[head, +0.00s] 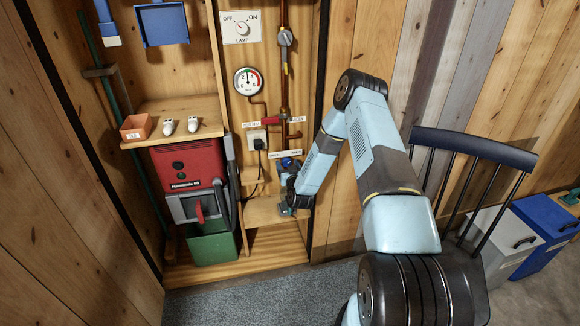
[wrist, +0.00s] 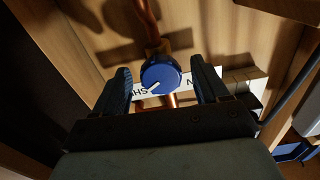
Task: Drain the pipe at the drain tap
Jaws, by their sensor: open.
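The drain tap is a blue round knob (wrist: 161,76) with a white pointer line, on the copper pipe (wrist: 147,18). In the wrist view the pointer slants to the lower left, towards a partly hidden white label whose visible letters seem to belong to SHUT. A label ending in N shows on the right. My gripper (wrist: 163,88) is open, with one finger on each side of the knob. I cannot tell whether the fingers touch it. In the head view the knob (head: 289,163) is small and partly hidden by my gripper (head: 292,180).
Above the tap are a red-handled valve (head: 267,121), a round gauge (head: 248,81), a grey valve (head: 285,38) and a lamp switch (head: 241,27). A dark chair (head: 470,145) stands right, close to my arm.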

